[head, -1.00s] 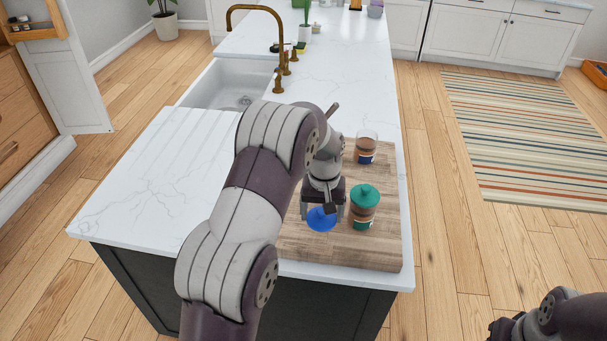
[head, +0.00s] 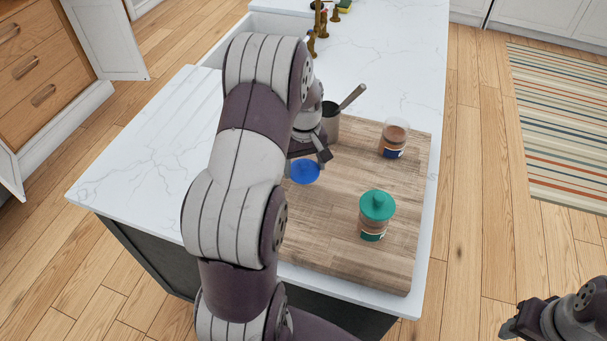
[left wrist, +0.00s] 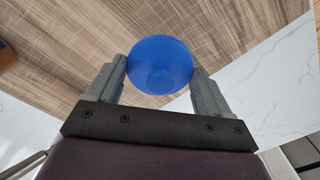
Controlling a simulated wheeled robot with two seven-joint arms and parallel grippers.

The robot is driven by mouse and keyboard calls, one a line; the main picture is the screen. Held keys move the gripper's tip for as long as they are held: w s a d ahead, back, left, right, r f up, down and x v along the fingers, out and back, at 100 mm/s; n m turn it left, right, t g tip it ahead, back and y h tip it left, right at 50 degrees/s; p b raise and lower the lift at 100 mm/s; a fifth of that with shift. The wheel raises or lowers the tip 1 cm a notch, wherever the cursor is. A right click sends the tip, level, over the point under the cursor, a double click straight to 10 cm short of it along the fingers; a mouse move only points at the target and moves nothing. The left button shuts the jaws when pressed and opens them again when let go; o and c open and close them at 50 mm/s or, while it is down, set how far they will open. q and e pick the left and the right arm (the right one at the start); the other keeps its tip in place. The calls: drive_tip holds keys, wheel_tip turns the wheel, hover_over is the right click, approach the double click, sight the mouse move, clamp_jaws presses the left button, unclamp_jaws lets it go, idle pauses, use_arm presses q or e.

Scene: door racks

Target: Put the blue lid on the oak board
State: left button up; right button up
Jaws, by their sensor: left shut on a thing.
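The blue lid (head: 305,172) is held between the fingers of my left gripper (head: 304,166). In the left wrist view the round lid (left wrist: 160,65) sits between the two fingertips (left wrist: 160,80), with the wood grain behind it. The oak board (head: 345,245) lies on the white counter, and the lid shows over its left part. I cannot tell whether the lid touches the board. My right gripper (head: 512,329) is at the lower right, over the floor and away from the board; its fingers are too unclear to judge.
A jar with a green lid (head: 376,212) stands on the board's front right. An open jar (head: 394,138) stands at its back right. A dark pot with a handle (head: 333,118) is behind my left gripper. The board's middle is clear. A brass tap (head: 316,30) is farther back.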

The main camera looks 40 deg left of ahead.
sight(300, 171)
use_arm(q)
drive_tip(key=f, duration=0.1)
drive_tip(key=f+p, duration=0.1)
drive_tip(key=f, duration=0.1)
drive_tip(key=shift+s+a+f, duration=0.3)
drive_tip(key=shift+s+f, duration=0.05)
drive_tip(key=shift+f, duration=0.3)
drive_tip(key=shift+w+d, duration=0.1)
drive_tip(key=shift+f, duration=0.15)
drive_tip(key=o, duration=0.9)
wheel_tip(300, 171, up, 12)
drive_tip(key=shift+f+b, duration=0.2)
drive_tip(key=shift+b, duration=1.05)
drive_tip(key=shift+r, duration=0.35)
